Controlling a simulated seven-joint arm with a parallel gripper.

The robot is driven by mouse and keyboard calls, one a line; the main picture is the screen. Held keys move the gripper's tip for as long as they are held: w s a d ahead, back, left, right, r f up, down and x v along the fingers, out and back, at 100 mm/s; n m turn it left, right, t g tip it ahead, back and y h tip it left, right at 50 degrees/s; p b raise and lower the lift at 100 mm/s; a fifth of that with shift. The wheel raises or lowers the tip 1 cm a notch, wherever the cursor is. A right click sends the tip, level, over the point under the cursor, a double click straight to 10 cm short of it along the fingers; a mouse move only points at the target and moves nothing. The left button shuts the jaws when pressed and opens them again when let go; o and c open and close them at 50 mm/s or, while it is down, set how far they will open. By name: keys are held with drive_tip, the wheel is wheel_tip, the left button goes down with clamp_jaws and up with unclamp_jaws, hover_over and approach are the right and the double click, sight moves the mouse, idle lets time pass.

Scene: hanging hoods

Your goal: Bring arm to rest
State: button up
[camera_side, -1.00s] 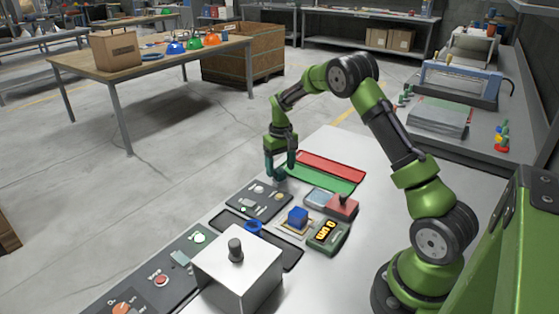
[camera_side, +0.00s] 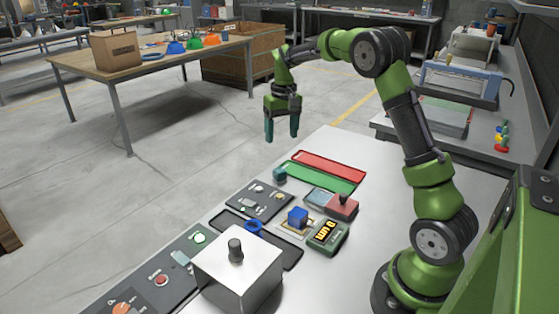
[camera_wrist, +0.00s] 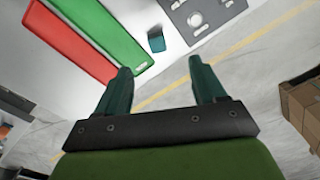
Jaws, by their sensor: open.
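My gripper (camera_side: 282,138) is open and empty, raised above the table's far left edge with its fingers pointing down. In the wrist view its two teal fingers (camera_wrist: 165,78) stand apart with nothing between them. A small teal block (camera_side: 279,174) sits on the table near the left end of the green tray (camera_side: 318,177). The block also shows in the wrist view (camera_wrist: 156,41), beyond the fingertips and apart from them. My arm arches up from its base at the right.
A red tray (camera_side: 330,166) lies beside the green one. A blue cube (camera_side: 298,215), a digital readout (camera_side: 327,237), a dark control panel (camera_side: 258,199) and a metal box with a knob (camera_side: 238,272) stand nearer. The air around my gripper is clear.

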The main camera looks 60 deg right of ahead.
drive_tip(key=s+a+r+t+y, duration=0.1)
drive_tip(key=s+a+r+t, duration=0.2)
drive_tip(key=s+a, duration=0.7)
drive_tip(key=s+a+r+n+t, duration=0.1)
drive_tip(key=s+a+r+t, duration=0.2)
drive_tip(key=s+a, duration=0.8)
wheel_tip(320, 180, up, 2)
drive_tip(key=shift+s+a+r+n+t+y, duration=0.25)
drive_tip(key=shift+s+a+n+t+y, duration=0.05)
drive_tip(key=shift+s+t+y, duration=0.15)
